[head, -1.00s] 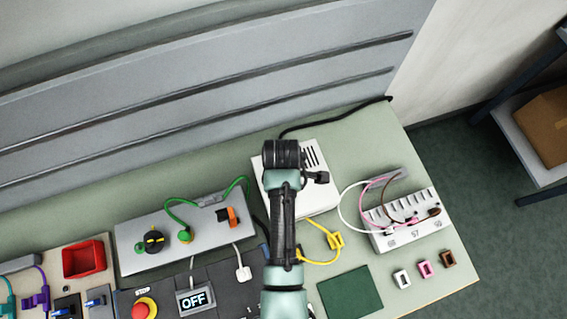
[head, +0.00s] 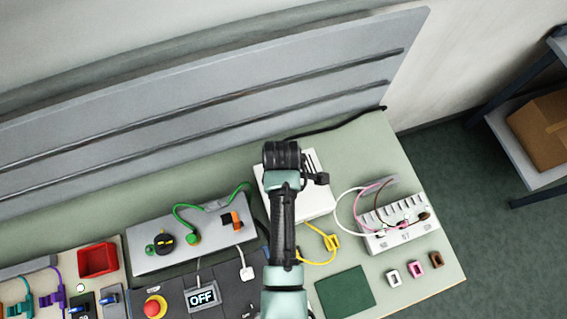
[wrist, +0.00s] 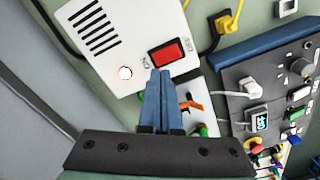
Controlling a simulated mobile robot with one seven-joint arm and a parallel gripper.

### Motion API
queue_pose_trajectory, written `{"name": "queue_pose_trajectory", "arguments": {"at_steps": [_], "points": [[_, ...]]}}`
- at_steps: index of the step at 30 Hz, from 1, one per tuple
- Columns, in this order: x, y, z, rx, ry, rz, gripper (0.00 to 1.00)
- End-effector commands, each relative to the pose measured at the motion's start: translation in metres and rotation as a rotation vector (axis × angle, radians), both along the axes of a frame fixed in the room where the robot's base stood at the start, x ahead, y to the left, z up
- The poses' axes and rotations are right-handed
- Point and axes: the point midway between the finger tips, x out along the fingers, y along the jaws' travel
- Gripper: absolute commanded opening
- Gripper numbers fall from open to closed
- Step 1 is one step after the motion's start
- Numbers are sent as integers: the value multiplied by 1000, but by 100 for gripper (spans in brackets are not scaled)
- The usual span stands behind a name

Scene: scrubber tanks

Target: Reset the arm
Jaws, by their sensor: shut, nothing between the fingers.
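My gripper (wrist: 158,100) shows in the wrist view with its two blue-grey fingers together and nothing between them. It hangs over the bench, close to the white vented box (wrist: 115,50) with a red switch (wrist: 167,51). In the head view my arm reaches up the middle of the picture and covers part of the white box (head: 318,198). The fingertips are hidden behind the arm there. I cannot tell the gap between the fingers and the surfaces below.
A grey panel (head: 150,258) with a green cable stands left of my arm. A red bin (head: 97,260) is further left. A terminal block (head: 400,232) with wires is right. A green mat (head: 345,292) is clear.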

Motion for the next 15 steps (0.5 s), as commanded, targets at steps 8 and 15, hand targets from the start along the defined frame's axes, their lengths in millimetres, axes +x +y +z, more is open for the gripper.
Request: {"name": "queue_pose_trajectory", "arguments": {"at_steps": [8, 15], "points": [[0, 0, 10, 0, 0, 0, 0], [0, 0, 10, 0, 0, 0, 0]]}}
